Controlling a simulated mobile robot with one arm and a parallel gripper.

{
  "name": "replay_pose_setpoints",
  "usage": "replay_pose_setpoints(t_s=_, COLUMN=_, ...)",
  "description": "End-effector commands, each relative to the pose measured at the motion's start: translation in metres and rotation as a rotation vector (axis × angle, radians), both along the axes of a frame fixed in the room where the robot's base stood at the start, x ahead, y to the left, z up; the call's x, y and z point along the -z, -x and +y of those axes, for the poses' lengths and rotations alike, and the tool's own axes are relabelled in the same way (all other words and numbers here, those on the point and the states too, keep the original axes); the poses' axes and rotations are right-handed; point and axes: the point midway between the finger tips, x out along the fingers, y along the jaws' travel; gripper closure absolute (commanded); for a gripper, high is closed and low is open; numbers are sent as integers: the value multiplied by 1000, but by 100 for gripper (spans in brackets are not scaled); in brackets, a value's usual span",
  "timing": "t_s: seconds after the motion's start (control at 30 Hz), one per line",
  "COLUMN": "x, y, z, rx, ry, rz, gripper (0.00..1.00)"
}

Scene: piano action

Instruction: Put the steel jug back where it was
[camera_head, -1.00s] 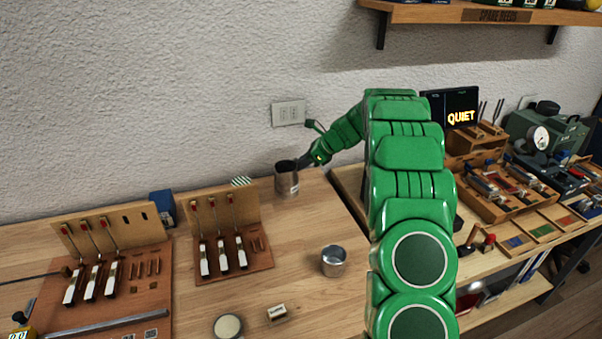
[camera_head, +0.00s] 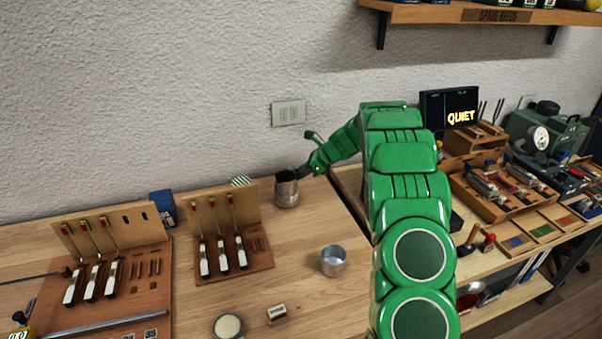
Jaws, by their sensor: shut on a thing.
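The steel jug (camera_head: 287,192) is a grey metal cylinder with a dark open top, near the back wall at the middle of the bench. It looks upright. My gripper (camera_head: 301,174) reaches it from the right and is shut on its upper right rim or side; the fingers are small and dark here. I cannot tell whether the jug's base touches the bench. A smaller steel cup (camera_head: 333,262) stands apart on the bench nearer to me, with nothing holding it.
A second stand (camera_head: 110,230) is farther left. A round tin (camera_head: 228,326) and a small block (camera_head: 277,314) lie in front. Bench around the cup is clear.

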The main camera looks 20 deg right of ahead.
Motion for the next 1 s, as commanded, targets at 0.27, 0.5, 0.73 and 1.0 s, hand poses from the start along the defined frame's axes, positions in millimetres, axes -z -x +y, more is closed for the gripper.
replay_pose_setpoints(t_s=0.27, x=1, y=0, z=0, rx=0, ry=0, rz=0, gripper=63)
replay_pose_setpoints(t_s=0.5, x=1, y=0, z=0, rx=0, ry=0, rz=0, gripper=63)
replay_pose_setpoints(t_s=0.73, x=-11, y=5, z=-9, rx=2, ry=-1, rz=-2, gripper=63)
replay_pose_setpoints(t_s=1.0, x=-47, y=23, z=-38, rx=1, ry=1, rz=-4, gripper=63)
